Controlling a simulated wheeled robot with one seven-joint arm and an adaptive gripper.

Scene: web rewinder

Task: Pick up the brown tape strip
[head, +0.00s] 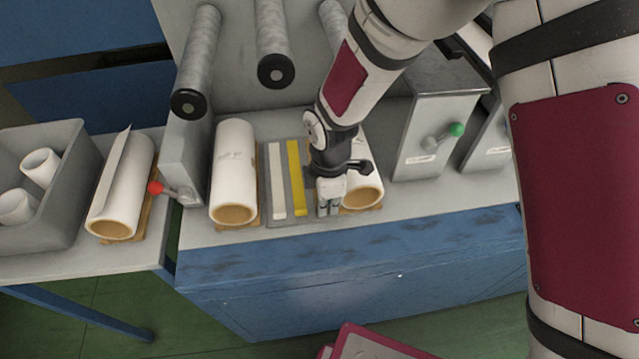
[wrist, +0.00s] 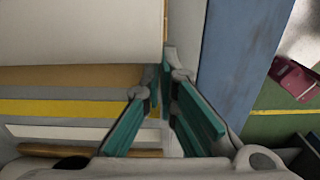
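The brown tape strip (wrist: 70,76) is a flat tan band in the wrist view, between the yellow strip (wrist: 70,108) and a white roll. In the head view my arm and gripper hide it. The yellow strip (head: 296,178) and a white strip (head: 277,180) lie beside each other on a grey plate (head: 267,205). My gripper (head: 328,211) points down over the plate's front right part. In the wrist view its teal-padded fingers (wrist: 164,88) are apart, near the right end of the brown strip. I see nothing held. Contact with the strip cannot be told.
A white roll (head: 234,165) lies left of the plate; another (head: 364,190) lies close on the right, partly behind my gripper. Metal rollers (head: 270,40) overhang at the back. A red-knobbed lever (head: 172,190) and a green-knobbed lever (head: 445,136) stick out. The bench's front edge is near.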

